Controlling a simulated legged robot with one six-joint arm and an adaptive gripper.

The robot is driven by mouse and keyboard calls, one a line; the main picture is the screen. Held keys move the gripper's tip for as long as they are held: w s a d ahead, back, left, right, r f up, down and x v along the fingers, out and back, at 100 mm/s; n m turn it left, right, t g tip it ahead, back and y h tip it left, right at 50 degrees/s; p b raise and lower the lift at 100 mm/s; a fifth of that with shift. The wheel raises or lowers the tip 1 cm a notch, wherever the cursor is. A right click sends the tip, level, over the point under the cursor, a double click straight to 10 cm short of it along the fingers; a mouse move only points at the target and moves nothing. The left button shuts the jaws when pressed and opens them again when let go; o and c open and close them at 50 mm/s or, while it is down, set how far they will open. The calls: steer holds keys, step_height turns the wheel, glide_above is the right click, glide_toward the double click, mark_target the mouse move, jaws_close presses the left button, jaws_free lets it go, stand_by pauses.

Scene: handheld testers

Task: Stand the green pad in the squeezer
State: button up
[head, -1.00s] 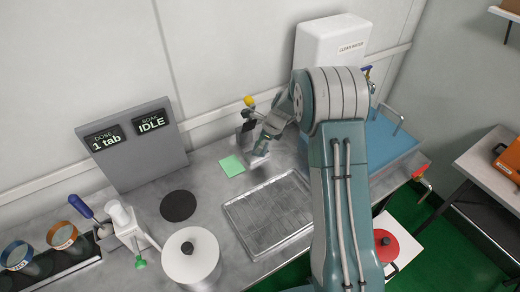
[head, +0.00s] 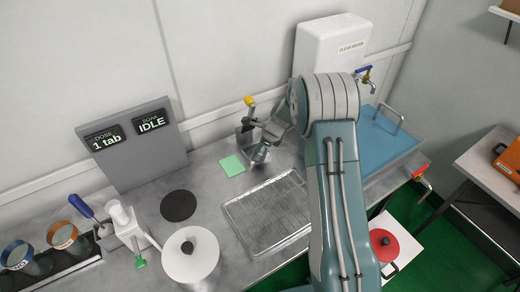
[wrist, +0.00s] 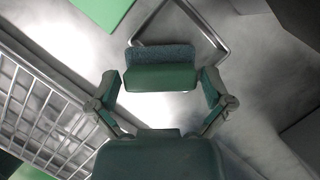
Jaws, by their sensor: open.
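A green pad (wrist: 160,76) with a blue-grey upper layer shows in the wrist view, between the two fingers of my gripper (wrist: 162,92). The fingers are open, one on each side, with a visible gap to the pad. In the head view my gripper (head: 262,153) is low over the counter, and the pad is hard to make out there. The apparatus with a yellow knob (head: 249,101), which looks like the squeezer, stands against the back wall just beyond my gripper. A shallow metal frame (wrist: 218,43) lies just past the pad in the wrist view.
A flat light-green square (head: 232,165) lies left of my gripper. A wire rack (head: 238,220) is in front, a blue-topped basin (head: 388,140) to the right. A black disc (head: 178,205), a lidded white pot (head: 190,262) and a display panel (head: 140,150) are further left.

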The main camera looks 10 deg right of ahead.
steer(key=shift+r, duration=0.15)
steer(key=s+d+r+n+h, duration=0.1)
steer(key=s+r+n, duration=0.25)
steer(key=r, duration=0.65)
steer(key=s+d+r+n, duration=0.15)
steer(key=s+r, duration=0.35)
steer(key=r, duration=0.5)
steer(key=s+a+r+n+t+h, duration=0.1)
steer(key=s+r+n, duration=0.2)
steer(key=s+n, duration=0.3)
steer(key=s+a+r+n+t+h, duration=0.1)
steer(key=s+r+n, duration=0.2)
steer(key=s, duration=0.9)
steer(key=s+a+r+n+t+h, duration=0.1)
steer(key=s+r+n, duration=0.2)
steer(key=s+n, duration=0.6)
steer(key=shift+t, duration=0.3)
